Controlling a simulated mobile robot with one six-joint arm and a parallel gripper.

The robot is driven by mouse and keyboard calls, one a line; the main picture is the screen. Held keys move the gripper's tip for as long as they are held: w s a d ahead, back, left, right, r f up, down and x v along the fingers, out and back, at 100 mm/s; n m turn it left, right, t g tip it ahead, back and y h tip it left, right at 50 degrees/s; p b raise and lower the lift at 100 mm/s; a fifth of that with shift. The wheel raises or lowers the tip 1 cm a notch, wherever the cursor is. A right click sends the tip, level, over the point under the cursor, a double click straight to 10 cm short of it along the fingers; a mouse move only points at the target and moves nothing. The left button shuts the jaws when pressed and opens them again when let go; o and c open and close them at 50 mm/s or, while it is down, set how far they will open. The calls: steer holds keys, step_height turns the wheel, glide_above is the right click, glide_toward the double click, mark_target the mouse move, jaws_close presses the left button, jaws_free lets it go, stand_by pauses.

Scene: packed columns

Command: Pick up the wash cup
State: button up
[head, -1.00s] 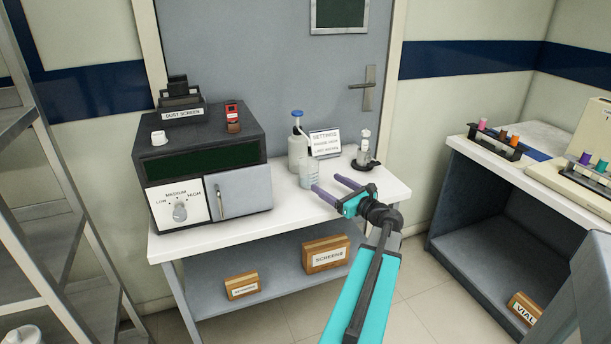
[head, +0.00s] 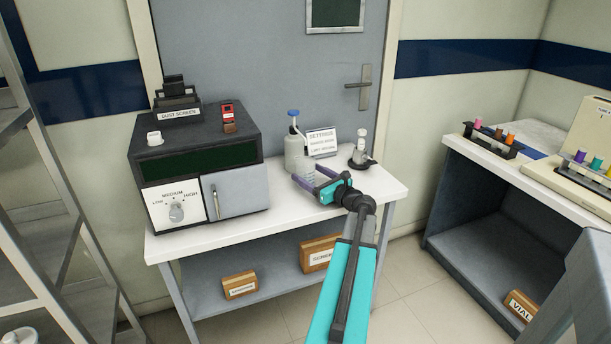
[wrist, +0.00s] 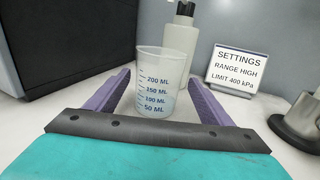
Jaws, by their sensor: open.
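The wash cup (wrist: 157,84) is a clear beaker with volume marks up to 200 ML and a little liquid low inside. It stands upright on the white table. In the head view the cup (head: 306,170) is partly hidden by my gripper's purple fingers. My gripper (head: 309,178) is open, with one finger on each side of the cup. In the wrist view the cup shows between the fingers of my gripper (wrist: 158,97), with a small gap visible on both sides.
A wash bottle (head: 295,148) with a blue cap stands close behind the cup. A settings sign (head: 322,142) and a small metal device (head: 361,153) stand to the right. A dark machine (head: 197,170) stands to the left. The table's front right (head: 380,188) is clear.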

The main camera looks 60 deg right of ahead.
mark_target(300, 160)
steer(key=shift+w, duration=0.25)
steer(key=shift+x, duration=2.5)
steer(key=c, duration=1.2)
steer(key=shift+o, duration=0.2)
steer(key=shift+r, duration=0.1)
steer(key=shift+r, duration=0.9)
steer(key=shift+s+a+r, duration=0.1)
steer(key=shift+s+r, duration=0.3)
steer(key=shift+r, duration=0.4)
steer(key=v, duration=0.5)
steer(key=r+v, duration=0.1)
steer(key=v, duration=0.9)
steer(key=shift+s+r, duration=0.2)
